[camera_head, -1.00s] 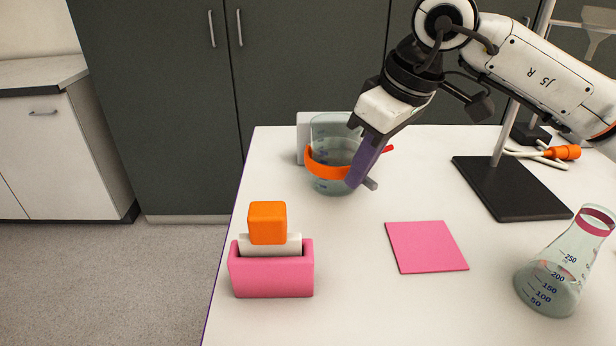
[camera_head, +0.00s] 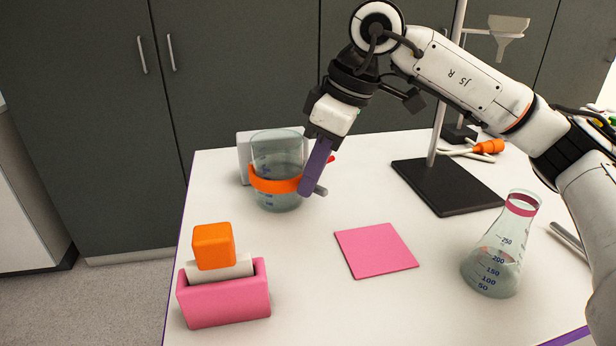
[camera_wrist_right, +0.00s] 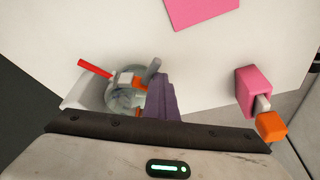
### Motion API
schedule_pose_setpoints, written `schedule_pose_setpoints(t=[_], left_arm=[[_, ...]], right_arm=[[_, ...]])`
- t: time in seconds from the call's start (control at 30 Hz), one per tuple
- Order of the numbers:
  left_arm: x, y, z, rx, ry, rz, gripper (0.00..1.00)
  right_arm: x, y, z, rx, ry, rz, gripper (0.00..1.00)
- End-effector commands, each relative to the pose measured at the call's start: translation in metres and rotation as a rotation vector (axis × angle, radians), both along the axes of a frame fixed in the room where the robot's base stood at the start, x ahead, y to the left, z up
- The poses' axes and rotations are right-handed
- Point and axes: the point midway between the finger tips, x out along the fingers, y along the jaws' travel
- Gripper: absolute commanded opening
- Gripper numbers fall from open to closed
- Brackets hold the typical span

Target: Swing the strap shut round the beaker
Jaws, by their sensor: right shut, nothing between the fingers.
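The clear beaker (camera_head: 277,157) stands at the back left of the table, in front of a pale block. An orange strap (camera_head: 272,185) runs across the beaker's front. A grey peg (camera_head: 320,190) and a red tip (camera_head: 331,159) stick out at the right; both also show in the right wrist view, the peg (camera_wrist_right: 152,70) and the red tip (camera_wrist_right: 95,68). My right gripper (camera_head: 311,190), with purple fingers, is shut and empty at the beaker's right side. It hides the strap's right end, so I cannot tell whether the strap is closed. My left gripper is out of view.
A pink holder (camera_head: 228,301) with a white piece and orange block (camera_head: 213,246) stands at the front left. A pink square (camera_head: 376,250) lies mid-table. A flask (camera_head: 497,262) stands at right. A stand's black base (camera_head: 447,187) is behind it.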

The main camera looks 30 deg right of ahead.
Motion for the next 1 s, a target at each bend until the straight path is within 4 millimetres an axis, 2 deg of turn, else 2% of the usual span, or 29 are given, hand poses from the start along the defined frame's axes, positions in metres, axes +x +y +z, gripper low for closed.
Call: schedule_pose_setpoints(t=[0.03,0.47,0.57,1.0], left_arm=[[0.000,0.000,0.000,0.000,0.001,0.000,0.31],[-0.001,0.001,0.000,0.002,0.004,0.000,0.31],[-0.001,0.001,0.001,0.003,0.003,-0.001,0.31],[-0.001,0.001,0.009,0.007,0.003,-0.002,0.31]], right_arm=[[0.003,-0.009,0.001,-0.013,-0.007,-0.022,0.00],[0.010,-0.008,0.002,-0.007,-0.013,-0.028,0.00],[0.009,-0.009,0.009,-0.005,-0.016,-0.029,0.00],[-0.021,-0.018,0.083,-0.003,-0.001,-0.013,0.00]])
